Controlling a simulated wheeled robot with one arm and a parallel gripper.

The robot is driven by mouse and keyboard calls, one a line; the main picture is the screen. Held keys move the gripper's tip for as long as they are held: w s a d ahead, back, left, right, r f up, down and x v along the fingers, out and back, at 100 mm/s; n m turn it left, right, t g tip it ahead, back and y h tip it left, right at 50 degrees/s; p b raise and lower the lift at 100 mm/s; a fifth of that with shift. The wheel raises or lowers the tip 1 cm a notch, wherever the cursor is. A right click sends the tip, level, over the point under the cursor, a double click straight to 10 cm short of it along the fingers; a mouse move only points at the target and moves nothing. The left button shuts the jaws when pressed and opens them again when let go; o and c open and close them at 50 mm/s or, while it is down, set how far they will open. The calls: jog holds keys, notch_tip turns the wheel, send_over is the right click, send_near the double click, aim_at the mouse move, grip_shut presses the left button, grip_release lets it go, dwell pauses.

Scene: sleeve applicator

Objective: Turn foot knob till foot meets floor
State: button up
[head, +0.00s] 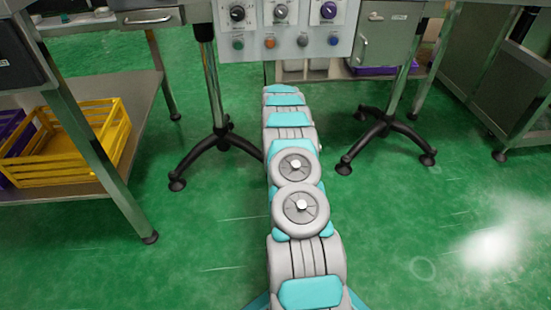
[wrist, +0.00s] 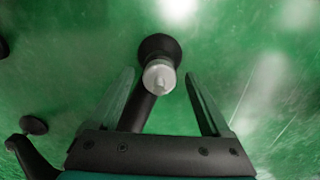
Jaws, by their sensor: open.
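In the wrist view, a pale grey knob (wrist: 160,77) with a small raised stem sits at the end of a black leg (wrist: 137,113). A round black foot (wrist: 159,46) shows just beyond the knob. My gripper (wrist: 160,73) is open, with one finger on each side of the knob and a visible gap to each. Whether the foot touches the green floor cannot be told from this angle. In the head view, two black-footed stands (head: 217,137) (head: 383,125) carry the machine; my gripper is hidden there beyond my arm, and the knob cannot be made out.
The control panel (head: 286,30) with dials and buttons hangs above the far end of my arm. A steel table with a yellow crate (head: 66,143) on its shelf stands at left. A steel cabinet (head: 495,85) stands at right. The green floor (head: 420,220) is clear at front right.

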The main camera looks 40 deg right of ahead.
grip_shut()
dwell(0.6)
jog(key=m+p, duration=0.1)
jog(key=m, duration=0.5)
jog(key=shift+a+m+p, duration=0.15)
jog(key=shift+m+p, duration=0.15)
jog(key=shift+p, duration=0.1)
jog(key=m+p, duration=0.1)
jog(key=m, duration=0.5)
jog(key=shift+r, duration=0.1)
dwell(0.5)
grip_release()
